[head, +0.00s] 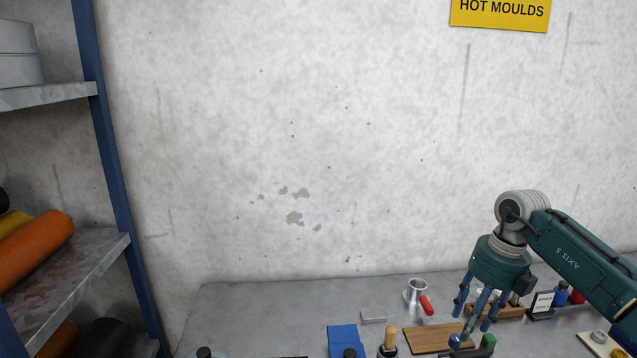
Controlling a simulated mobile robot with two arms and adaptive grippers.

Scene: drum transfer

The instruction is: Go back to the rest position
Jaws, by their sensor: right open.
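My right arm comes in from the right edge, and its gripper (471,322) points down over the right part of the grey metal table (260,310). Its blue-green fingers are spread apart with nothing seen held between them. In the picture the fingers overlap a brown wooden board (425,339). I cannot tell how high above the board the fingertips are. My left gripper is not in view.
A metal cup (415,291) with a red handle (427,305) stands behind the board. A blue cloth (343,337) lies left of it. Shelving with a blue post (112,170) stands at left.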

